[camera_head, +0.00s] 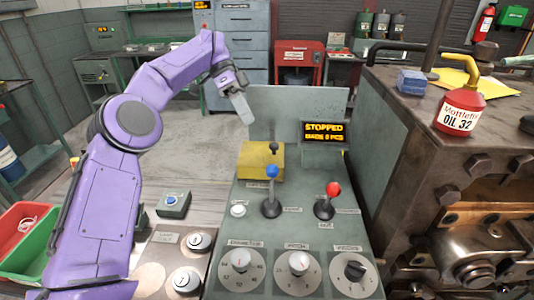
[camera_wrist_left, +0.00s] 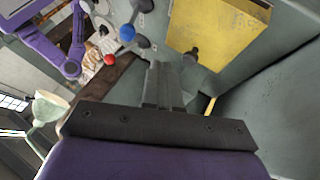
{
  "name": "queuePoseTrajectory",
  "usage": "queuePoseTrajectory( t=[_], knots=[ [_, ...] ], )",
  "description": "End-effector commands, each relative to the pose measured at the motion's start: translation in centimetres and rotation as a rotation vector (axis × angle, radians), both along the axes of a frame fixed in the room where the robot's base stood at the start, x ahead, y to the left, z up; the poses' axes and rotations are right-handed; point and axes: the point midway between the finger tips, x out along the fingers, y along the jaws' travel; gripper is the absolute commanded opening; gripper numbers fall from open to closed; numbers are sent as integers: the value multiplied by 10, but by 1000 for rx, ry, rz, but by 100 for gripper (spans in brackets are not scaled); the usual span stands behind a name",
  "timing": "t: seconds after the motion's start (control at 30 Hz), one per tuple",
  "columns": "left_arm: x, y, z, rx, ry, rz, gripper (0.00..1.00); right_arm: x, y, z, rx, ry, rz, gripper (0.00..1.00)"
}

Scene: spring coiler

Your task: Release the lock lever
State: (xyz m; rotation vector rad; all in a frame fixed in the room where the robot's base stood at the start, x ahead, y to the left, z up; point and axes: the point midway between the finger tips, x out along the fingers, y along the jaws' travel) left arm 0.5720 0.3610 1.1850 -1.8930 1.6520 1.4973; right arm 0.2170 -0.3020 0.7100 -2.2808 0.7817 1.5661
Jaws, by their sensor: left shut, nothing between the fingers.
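A lever with a black knob (camera_head: 273,148) stands at the yellow plate (camera_head: 259,164) on the grey-green control console. In the left wrist view the black knob (camera_wrist_left: 190,55) is just beyond and right of my fingertips. A blue-knobbed lever (camera_head: 271,172) and a red-knobbed lever (camera_head: 333,188) stand nearer. The labels are too small to read, so I cannot tell which is the lock lever. My left gripper (camera_head: 246,117) is shut and empty, above and behind the yellow plate. It also shows in the left wrist view (camera_wrist_left: 162,72). My right gripper is not in view.
A raised back panel (camera_head: 300,105) closes off the console's far side. A display (camera_head: 325,132) reads STOPPED. Three dials (camera_head: 298,262) line the front. A heavy machine with a red oil can (camera_head: 461,117) stands at the right. Open floor lies beyond the console at the left.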

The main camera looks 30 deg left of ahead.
Motion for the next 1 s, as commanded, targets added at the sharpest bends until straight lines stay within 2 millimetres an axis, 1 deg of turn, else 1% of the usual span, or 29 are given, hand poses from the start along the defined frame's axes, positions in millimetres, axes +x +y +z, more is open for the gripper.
queuePoseTrajectory(
  t=[0.07,0.17,0.2,0.33,0.57,0.63,0.8,1.0],
  knots=[
    [-1,-3,-6,0,1,-3,0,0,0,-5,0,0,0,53],
    [-3,-11,-19,2,1,-7,0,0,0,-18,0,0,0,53],
    [-4,-16,-26,0,1,-7,0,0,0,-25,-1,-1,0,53],
    [-8,-33,-46,0,1,-7,0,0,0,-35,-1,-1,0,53],
    [-16,-64,-80,1,3,-7,0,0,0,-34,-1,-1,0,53],
    [-25,-70,-73,1,-2,-6,0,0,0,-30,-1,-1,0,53],
    [-41,-83,-72,2,0,-6,0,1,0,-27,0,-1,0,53],
    [-46,-86,-73,3,1,-4,0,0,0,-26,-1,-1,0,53]
  ],
)
